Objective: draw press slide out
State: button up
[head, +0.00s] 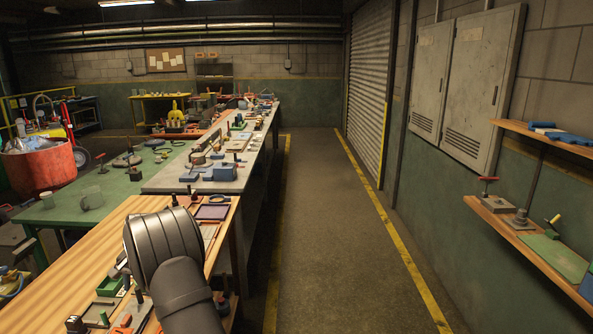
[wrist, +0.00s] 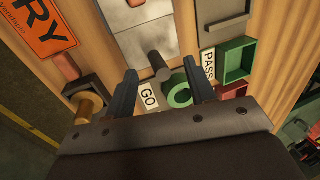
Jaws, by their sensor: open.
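In the wrist view, my gripper (wrist: 158,79) is open, with its two dark fingers spread over the wooden bench. A dark round handle (wrist: 157,63) stands between the fingers with a gap on either side, beside a pale grey metal block (wrist: 143,40). The handle and block look like the press slide and its body, but I cannot tell for sure. The handle's far end and any contact with it are unclear. In the head view my dark arm covers the gripper and this part of the bench.
Close to the fingers lie a green ring (wrist: 180,95), a GO label (wrist: 148,97), a PASS label (wrist: 209,65) and a green bin (wrist: 235,61). A brass cylinder (wrist: 88,106) and an orange sign (wrist: 48,32) are at left. The aisle floor (head: 330,220) is clear.

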jog(key=v, duration=0.3)
jog(key=shift+d+r, duration=0.15)
jog(key=shift+r, duration=0.2)
jog(key=x, duration=0.7)
jog(key=shift+s, duration=0.1)
dwell(0.4)
